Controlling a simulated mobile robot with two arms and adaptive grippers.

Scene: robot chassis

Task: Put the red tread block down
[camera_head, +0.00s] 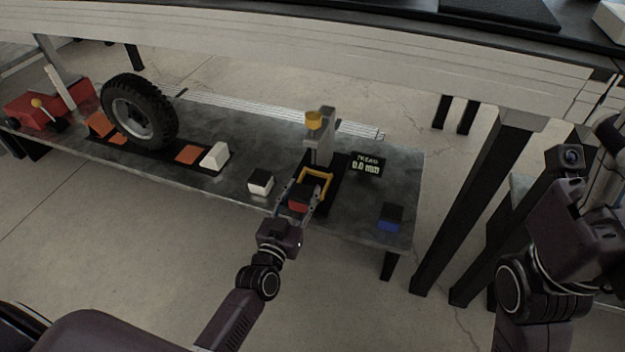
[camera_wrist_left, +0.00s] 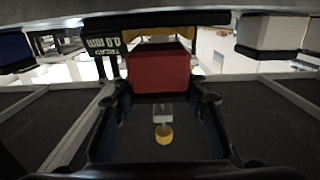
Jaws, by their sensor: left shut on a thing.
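The red tread block (camera_head: 298,205) is between the fingers of my left gripper (camera_head: 303,197), which is shut on it at the front of the tread gauge. In the left wrist view the red block (camera_wrist_left: 160,70) shows between the two fingers (camera_wrist_left: 160,100). The gauge has a grey post (camera_head: 324,140), a yellow knob (camera_head: 314,120) and a yellow frame (camera_head: 316,174) just behind the block. I cannot tell whether the block touches the gauge base. My right arm is at the right edge; its fingers are not clearly seen.
A white block with a black top (camera_head: 260,182) stands left of the gauge, a blue one (camera_head: 390,218) to the right. A tire (camera_head: 139,110), orange wedges and a red jack (camera_head: 40,108) are at the left.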

